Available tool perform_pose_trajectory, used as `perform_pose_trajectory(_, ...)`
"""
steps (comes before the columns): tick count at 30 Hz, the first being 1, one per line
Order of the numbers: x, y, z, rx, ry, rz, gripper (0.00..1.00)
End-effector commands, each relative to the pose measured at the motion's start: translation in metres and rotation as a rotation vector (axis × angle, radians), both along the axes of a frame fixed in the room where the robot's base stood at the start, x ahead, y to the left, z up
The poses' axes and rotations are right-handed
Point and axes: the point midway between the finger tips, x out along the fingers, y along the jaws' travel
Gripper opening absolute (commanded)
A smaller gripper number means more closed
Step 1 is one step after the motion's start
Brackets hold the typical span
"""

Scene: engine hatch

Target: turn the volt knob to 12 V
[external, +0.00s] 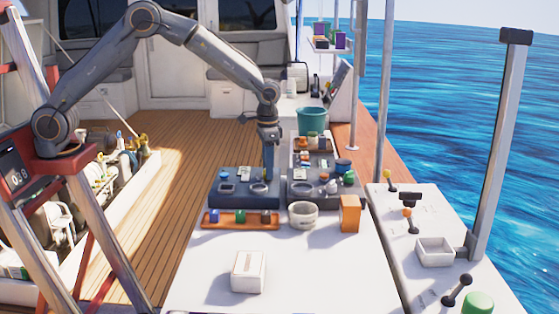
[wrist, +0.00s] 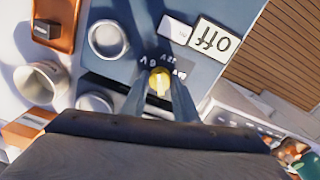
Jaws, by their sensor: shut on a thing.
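The volt knob (wrist: 160,78), small and yellow, sits on a blue-grey panel (wrist: 215,68) in the wrist view. Small white voltage labels (wrist: 160,61) are printed around it, upside down; one looks like 12 V and another like 6 V. My gripper (wrist: 160,92) is shut on the knob, with one finger on each side. Which label the knob points to is not clear. In the external view my gripper (external: 267,178) reaches straight down onto the left dark panel (external: 233,201), and the knob is hidden there.
A round dial (wrist: 107,39) is close to the fingers. An orange tray (external: 212,219), a grey-white cup (external: 302,214), an orange box (external: 349,213) and a white box (external: 248,271) stand in front of the panel. The table's front is mostly clear.

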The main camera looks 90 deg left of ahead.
Motion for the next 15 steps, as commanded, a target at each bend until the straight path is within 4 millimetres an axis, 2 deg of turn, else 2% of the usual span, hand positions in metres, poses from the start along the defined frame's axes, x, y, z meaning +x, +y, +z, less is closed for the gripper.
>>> perform_pose_trajectory(15, 0.0002, 0.0001, 0.0005, 0.000, -0.001, -0.405, 0.04)
